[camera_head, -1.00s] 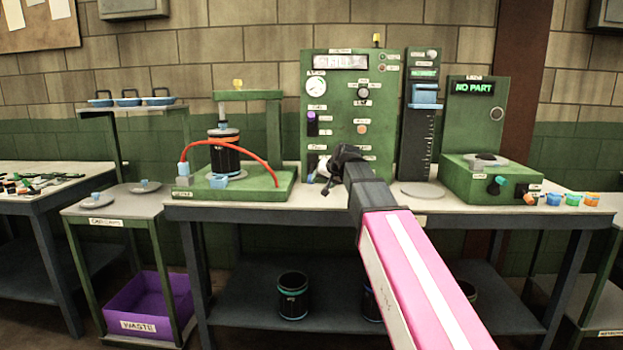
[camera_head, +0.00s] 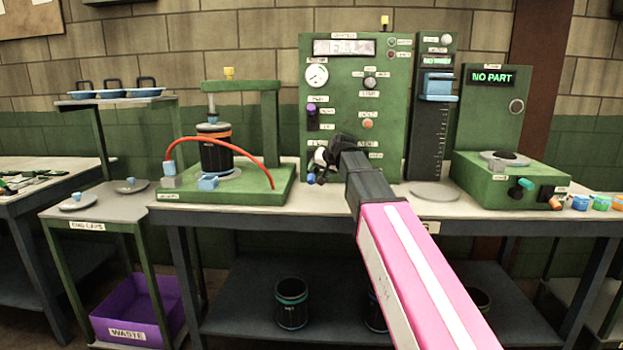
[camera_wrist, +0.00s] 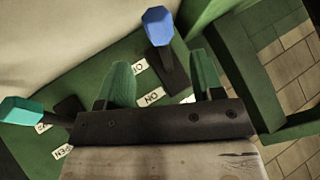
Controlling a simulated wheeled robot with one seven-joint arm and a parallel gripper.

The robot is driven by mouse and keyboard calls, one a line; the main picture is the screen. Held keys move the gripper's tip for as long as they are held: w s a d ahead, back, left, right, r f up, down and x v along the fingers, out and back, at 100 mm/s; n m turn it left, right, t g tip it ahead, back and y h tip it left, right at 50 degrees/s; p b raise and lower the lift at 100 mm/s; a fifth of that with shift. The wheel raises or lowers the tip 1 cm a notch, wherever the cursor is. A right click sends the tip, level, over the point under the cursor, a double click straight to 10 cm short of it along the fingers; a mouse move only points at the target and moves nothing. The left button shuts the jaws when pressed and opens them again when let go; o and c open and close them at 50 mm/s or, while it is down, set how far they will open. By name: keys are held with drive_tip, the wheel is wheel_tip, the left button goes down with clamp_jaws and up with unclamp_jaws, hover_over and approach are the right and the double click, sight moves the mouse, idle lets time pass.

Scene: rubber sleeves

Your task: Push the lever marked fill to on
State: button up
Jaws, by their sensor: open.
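The green panel (camera_head: 390,110) stands upright at the back of the table, with small labels and controls. My gripper (camera_head: 325,160) is at its lower left and covers part of the controls there. A blue-tipped lever (camera_wrist: 158,27) on a dark stem shows in the wrist view, beside tags that seem to read ON. A small blue knob also shows below my gripper in the head view (camera_head: 311,178). My open fingers (camera_wrist: 164,85) lie to either side of the blue lever's stem in the wrist view; contact cannot be told. A teal-tipped lever (camera_wrist: 22,110) is at the left. The fill label is not readable.
A green press stand (camera_head: 240,110) with a black cylinder and red hose is left of the panel. A round grey plate (camera_head: 435,192) lies in front. Several coloured pieces sit at the table's right.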

sight(313, 176)
drive_tip(key=x, duration=0.8)
clamp_jaws()
